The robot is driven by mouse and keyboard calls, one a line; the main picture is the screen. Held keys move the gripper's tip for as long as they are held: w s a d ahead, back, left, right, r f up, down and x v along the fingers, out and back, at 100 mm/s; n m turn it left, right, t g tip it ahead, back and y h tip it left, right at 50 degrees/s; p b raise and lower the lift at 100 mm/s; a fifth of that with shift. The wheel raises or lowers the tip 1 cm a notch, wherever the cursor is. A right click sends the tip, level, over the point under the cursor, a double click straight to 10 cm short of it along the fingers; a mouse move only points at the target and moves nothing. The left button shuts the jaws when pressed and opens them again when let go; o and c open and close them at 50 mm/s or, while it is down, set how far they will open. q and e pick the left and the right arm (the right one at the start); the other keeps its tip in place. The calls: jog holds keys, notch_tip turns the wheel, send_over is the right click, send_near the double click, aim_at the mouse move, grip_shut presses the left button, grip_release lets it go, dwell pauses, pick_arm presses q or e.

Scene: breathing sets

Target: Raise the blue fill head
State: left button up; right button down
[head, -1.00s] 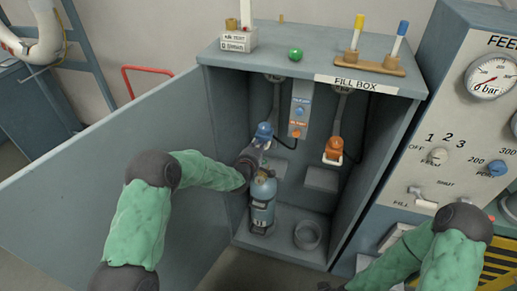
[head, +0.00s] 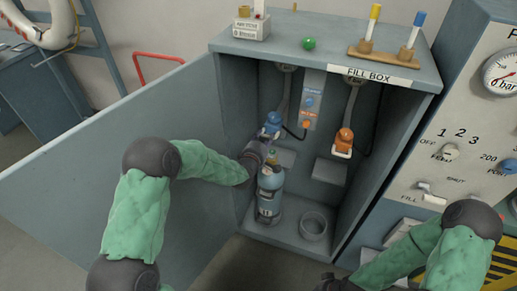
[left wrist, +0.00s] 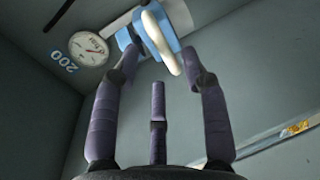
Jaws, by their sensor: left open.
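The blue fill head (head: 271,124), with a pale handle, hangs on its hose at the left inside the fill box. In the left wrist view the fill head (left wrist: 160,32) is at the top, just beyond my fingertips. My left gripper (head: 264,148) is just below it, at the left of the box. Its fingers (left wrist: 163,75) are spread with nothing between them; contact with the head cannot be told. A blue cylinder (head: 269,198) stands upright below. My right gripper (head: 332,283) shows only as a dark part at the bottom edge.
An orange fill head (head: 344,140) hangs to the right. An empty round holder (head: 313,226) is on the box floor beside the cylinder. The open door (head: 110,160) spans the left; the gauge panel (head: 470,130) stands at the right.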

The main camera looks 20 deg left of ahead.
pick_arm(q)
jog(key=s+r, duration=0.1)
jog(key=s, duration=0.7)
jog(key=shift+s+a+r, duration=0.15)
jog(key=shift+r, duration=0.2)
jog(key=s+d+f+m+g+h+p, duration=0.1)
jog(key=s+d+f+m+g, duration=0.15)
jog(key=f, duration=0.35)
jog(key=s+d+f+m+g, duration=0.1)
jog(key=s+f+m+g, duration=0.1)
jog(key=s+f, duration=0.3)
jog(key=s+d+f+m+g+h+p, duration=0.1)
jog(key=s+d+f+m+g, duration=0.15)
jog(key=f, duration=0.45)
jog(key=s+d+f+m+g, duration=0.1)
jog(key=s+f+m+g, duration=0.1)
jog(key=s, duration=0.5)
jog(key=s+d+f+m+g+h, duration=0.1)
jog(key=s+d+f+m+g, duration=0.1)
jog(key=s+f, duration=0.3)
jog(key=s+d+f+m+g, duration=0.2)
jog(key=s+f+m+g, duration=0.1)
jog(key=s, duration=0.6)
jog(key=shift+f+m+g+p, duration=0.3)
jog(key=shift+m+g+p, duration=0.15)
jog(key=shift+m+g, duration=0.2)
jog(key=shift+c, duration=0.5)
